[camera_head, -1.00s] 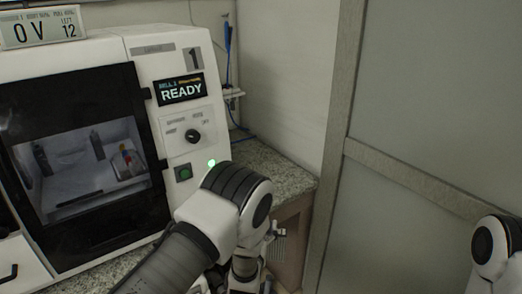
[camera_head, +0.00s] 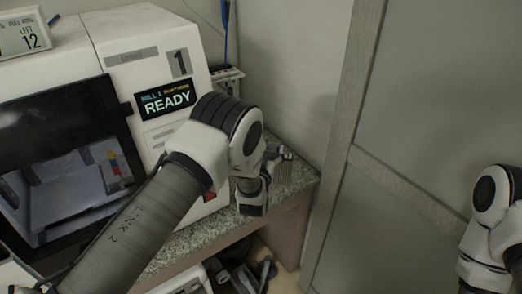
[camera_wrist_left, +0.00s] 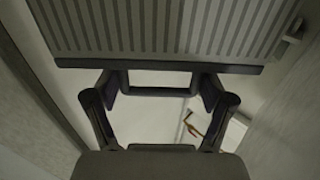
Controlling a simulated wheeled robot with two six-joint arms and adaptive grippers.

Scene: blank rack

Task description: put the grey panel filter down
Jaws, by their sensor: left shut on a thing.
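The grey panel filter (camera_wrist_left: 170,28) fills the top of the left wrist view, with a ribbed face and a dark lower edge. A dark handle-like bar (camera_wrist_left: 158,91) sits below that edge, between the fingers. My left gripper (camera_wrist_left: 156,82) is shut on the filter. In the head view a small ribbed part of the filter (camera_head: 284,154) shows beyond my left wrist, over the counter's right end in the picture. My arm hides most of it there. Whether it touches the counter cannot be told. My right arm shows at the right edge; its gripper is out of view.
A white mill machine (camera_head: 150,55) with a READY screen (camera_head: 167,100) stands on the speckled counter (camera_head: 180,248). A small shelf (camera_head: 226,75) with blue cords is on the wall. A large pale panel (camera_head: 440,120) stands at right. Dark items (camera_head: 243,278) lie below the counter.

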